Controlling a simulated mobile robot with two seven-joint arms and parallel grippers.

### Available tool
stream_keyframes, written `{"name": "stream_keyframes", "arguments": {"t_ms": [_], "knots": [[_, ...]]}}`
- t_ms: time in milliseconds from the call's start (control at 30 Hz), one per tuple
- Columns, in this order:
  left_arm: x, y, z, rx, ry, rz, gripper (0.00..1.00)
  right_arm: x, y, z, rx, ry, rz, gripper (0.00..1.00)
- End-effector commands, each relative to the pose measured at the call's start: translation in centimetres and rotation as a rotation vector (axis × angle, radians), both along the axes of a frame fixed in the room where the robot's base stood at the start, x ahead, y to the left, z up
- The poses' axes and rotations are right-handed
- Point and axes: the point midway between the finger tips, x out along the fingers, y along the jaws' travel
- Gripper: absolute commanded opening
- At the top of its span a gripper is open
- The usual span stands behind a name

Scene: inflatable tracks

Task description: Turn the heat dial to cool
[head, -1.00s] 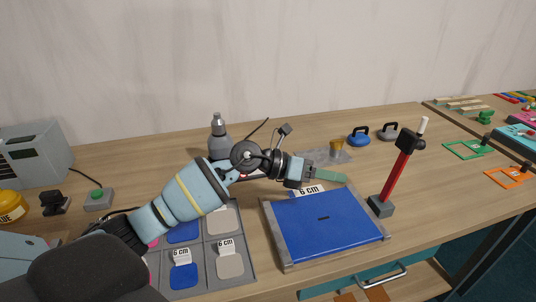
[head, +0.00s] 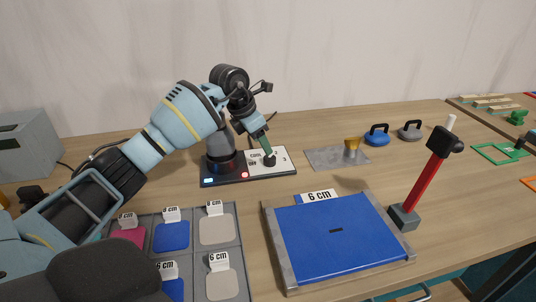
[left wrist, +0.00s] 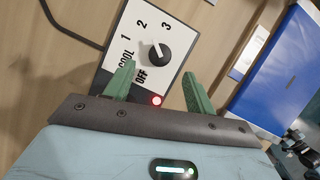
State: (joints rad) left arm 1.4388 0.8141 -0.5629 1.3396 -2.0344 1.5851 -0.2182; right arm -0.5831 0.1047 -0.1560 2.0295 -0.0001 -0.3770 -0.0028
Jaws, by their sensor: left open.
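The heat dial is a black round knob (left wrist: 157,52) on a white panel (left wrist: 133,28) marked OFF, COOL, 1, 2 and 3. A pale mark shows on the knob, but I cannot tell surely which label it points at. In the head view the white panel (head: 282,156) sits on a dark base (head: 225,181), with the knob (head: 270,161) under my left fingertips. My left gripper (head: 266,150) points down at it. In the left wrist view its green fingers (left wrist: 160,78) are spread, with the knob ahead of the gap between them. My right gripper is not in view.
A red indicator (left wrist: 157,100) is below the dial. A tray of swatches (head: 195,255) is in front.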

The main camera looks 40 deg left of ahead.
Motion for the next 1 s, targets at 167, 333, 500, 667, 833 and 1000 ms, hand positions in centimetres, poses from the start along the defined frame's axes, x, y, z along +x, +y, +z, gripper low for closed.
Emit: {"name": "stream_keyframes", "arguments": {"t_ms": [167, 333, 500, 667, 833, 1000], "knots": [[1.0, -0.6, -2.8, -0.003, 0.003, -0.001, 0.55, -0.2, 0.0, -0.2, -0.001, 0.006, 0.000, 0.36], [1.7, -0.9, -4.6, -0.003, 0.000, -0.001, 0.55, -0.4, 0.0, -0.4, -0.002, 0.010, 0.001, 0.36], [2.0, -1.0, -5.5, -0.002, 0.000, -0.001, 0.55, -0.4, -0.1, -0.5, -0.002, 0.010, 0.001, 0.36], [2.1, -1.1, -5.6, -0.001, -0.002, -0.001, 0.55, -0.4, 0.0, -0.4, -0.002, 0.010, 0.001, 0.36], [2.1, -1.1, -5.6, -0.001, -0.001, -0.001, 0.49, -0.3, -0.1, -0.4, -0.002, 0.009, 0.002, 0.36], [2.1, -1.1, -5.6, -0.001, -0.001, -0.001, 0.27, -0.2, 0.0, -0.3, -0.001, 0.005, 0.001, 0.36]]}}
